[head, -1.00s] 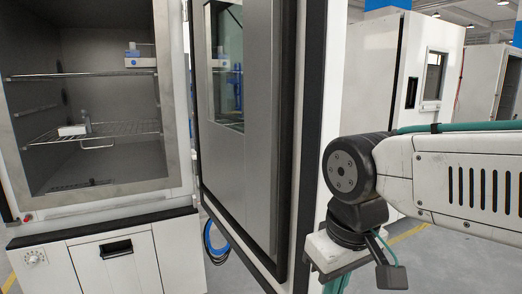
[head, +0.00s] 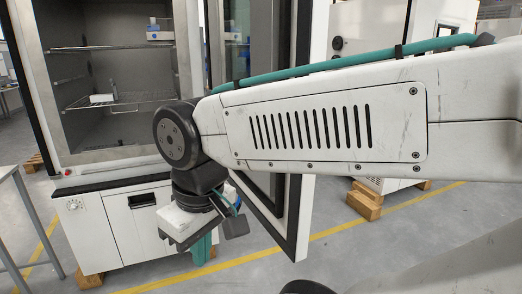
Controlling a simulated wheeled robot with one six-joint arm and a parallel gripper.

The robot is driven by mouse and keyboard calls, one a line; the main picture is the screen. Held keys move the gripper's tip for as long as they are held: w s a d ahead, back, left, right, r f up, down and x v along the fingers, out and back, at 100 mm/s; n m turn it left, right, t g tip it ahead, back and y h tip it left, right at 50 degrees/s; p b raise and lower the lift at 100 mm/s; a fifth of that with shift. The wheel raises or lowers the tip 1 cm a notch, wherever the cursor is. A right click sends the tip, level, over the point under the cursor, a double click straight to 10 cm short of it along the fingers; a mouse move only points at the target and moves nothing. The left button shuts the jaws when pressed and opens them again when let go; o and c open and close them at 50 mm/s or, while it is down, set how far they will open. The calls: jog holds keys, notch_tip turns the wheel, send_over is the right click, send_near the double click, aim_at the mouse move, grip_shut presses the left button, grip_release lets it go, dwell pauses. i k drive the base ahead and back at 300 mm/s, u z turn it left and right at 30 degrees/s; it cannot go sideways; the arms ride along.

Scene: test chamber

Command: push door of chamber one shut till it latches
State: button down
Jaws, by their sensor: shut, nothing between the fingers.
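The chamber (head: 110,70) stands open at the left, with wire shelves inside. Its door (head: 303,30) is swung wide open to the right of the opening, with its grey inner side, window and black seal showing. My arm crosses in front of the door and hides its middle. My gripper (head: 205,245) points down at the arm's end, in front of the chamber's lower front and left of the door's lower corner. It is shut and empty; its fingertips are partly hidden. I cannot tell whether it touches the door. The latch is not visible.
A small blue and white item (head: 158,30) is on the upper shelf and a small white item (head: 101,99) on the lower one. A grey metal table (head: 22,190) stands at left. More cabinets on wooden blocks (head: 364,200) stand at right. Floor with a yellow line is clear.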

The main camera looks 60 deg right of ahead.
aim_at(244, 38)
jog(key=u, duration=0.35)
jog(key=k, duration=0.85)
jog(key=z, duration=1.45)
jog(key=i, duration=0.5)
jog(key=z, duration=0.05)
